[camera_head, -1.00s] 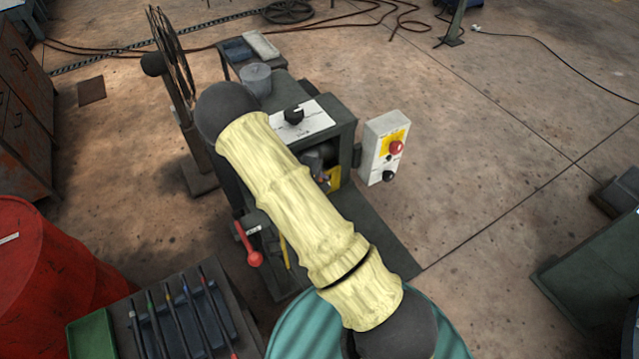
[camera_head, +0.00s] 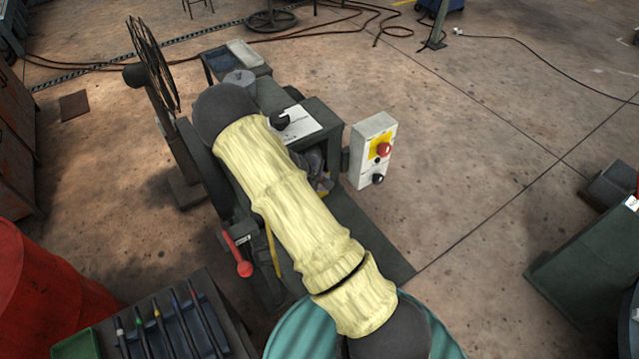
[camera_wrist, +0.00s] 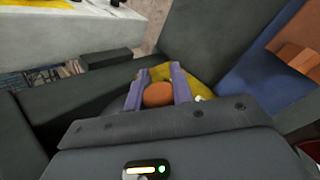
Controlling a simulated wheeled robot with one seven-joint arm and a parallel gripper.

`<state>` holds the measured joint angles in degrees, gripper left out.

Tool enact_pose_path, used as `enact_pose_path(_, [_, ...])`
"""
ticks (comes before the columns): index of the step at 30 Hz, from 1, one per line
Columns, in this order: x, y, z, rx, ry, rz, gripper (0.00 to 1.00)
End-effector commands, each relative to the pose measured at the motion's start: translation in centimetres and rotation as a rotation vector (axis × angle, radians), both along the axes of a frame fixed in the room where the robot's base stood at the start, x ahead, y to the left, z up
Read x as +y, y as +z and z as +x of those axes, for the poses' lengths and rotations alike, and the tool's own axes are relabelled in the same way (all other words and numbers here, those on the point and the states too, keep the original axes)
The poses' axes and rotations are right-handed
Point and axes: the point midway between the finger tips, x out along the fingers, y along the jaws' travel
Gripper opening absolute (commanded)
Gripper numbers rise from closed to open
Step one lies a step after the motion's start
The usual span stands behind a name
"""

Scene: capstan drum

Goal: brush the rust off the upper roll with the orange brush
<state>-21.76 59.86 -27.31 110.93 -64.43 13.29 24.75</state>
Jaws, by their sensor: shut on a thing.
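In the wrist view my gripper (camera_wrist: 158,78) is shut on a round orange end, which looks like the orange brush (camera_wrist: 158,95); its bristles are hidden. A yellow patch lies just beyond the fingertips. Dark panels surround the gripper, and a blue surface (camera_wrist: 238,78) with an orange-brown area slants past on the right. I cannot tell whether either belongs to the upper roll. In the head view my sleeved arm covers much of the dark machine (camera_head: 322,120), hiding my gripper, the brush and the upper roll. Whether the brush touches anything is not visible.
A control box (camera_head: 372,150) with a red button stands right of the machine. A red-knobbed lever (camera_head: 243,268) projects at its left. A tray of several tools (camera_head: 150,341) and a red drum (camera_head: 45,300) stand at lower left.

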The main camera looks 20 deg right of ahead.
Motion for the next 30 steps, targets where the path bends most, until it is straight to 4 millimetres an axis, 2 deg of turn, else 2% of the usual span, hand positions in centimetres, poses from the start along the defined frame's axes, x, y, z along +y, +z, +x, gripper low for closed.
enact_pose_path(12, [-3.1,0.0,0.7,-0.002,-0.004,0.000,0.00])
enact_pose_path(24, [-3.3,0.0,0.8,-0.001,-0.002,0.000,0.00])
enact_pose_path(30, [-4.5,-0.1,1.0,-0.002,-0.002,0.001,0.00])
